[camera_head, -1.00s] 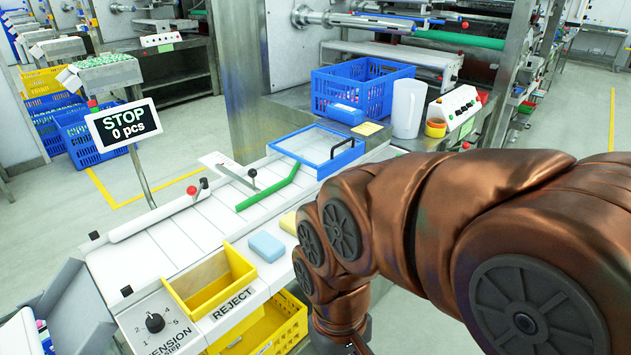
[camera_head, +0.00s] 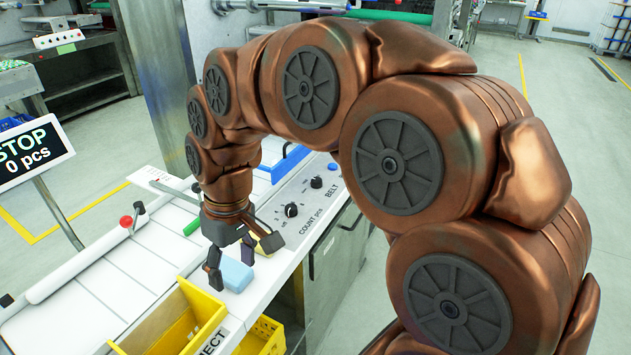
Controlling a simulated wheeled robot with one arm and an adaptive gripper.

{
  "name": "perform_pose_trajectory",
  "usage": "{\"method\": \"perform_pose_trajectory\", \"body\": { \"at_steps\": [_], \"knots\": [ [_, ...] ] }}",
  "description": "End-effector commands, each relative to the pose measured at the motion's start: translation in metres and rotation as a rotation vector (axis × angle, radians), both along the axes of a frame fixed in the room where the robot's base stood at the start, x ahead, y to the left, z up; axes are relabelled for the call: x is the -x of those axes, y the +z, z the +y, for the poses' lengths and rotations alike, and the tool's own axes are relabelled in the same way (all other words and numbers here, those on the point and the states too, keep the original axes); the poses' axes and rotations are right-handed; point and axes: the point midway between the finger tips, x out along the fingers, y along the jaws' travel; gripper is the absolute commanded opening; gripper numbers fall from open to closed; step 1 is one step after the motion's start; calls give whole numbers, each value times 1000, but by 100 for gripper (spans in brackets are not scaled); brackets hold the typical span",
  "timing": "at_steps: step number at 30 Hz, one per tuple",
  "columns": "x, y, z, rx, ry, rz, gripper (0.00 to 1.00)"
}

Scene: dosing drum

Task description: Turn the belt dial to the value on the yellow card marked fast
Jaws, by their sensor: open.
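My gripper (camera_head: 231,272) hangs open and empty, pointing down above the white bench, in front of a light blue block (camera_head: 238,274). A black knob (camera_head: 316,182) sits by the printed word BELT, up and to the right of my gripper and well apart from it. Its pointer and scale are too small to read. A second black knob with a white mark (camera_head: 291,210) sits by the word COUNT, between my gripper and the BELT knob. No card marked fast can be made out; my arm covers much of the bench behind.
A yellow bin (camera_head: 190,318) with a REJECT label stands below my gripper. A screen (camera_head: 30,152) reading STOP, 0 pcs stands at left. The panel around the knobs is clear.

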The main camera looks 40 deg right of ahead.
Motion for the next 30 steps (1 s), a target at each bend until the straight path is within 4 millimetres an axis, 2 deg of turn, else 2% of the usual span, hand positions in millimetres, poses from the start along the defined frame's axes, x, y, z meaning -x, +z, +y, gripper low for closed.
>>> {"method": "perform_pose_trajectory", "body": {
  "at_steps": [1, 3, 8, 11, 15, 18, 22, 27, 30],
  "knots": [
    [-21, -1, -8, -17, 6, -21, 63],
    [-48, 2, -21, -35, 18, -54, 63],
    [-106, 6, -60, -69, 27, -135, 63],
    [-138, 4, -93, -79, 23, -182, 63],
    [-175, -3, -148, -80, 2, -245, 63],
    [-196, -12, -194, -71, -24, -286, 63],
    [-211, -28, -260, -45, -66, -330, 63],
    [-213, -51, -346, 9, -124, -366, 63],
    [-208, -62, -383, 39, -150, -377, 63]
  ]
}}
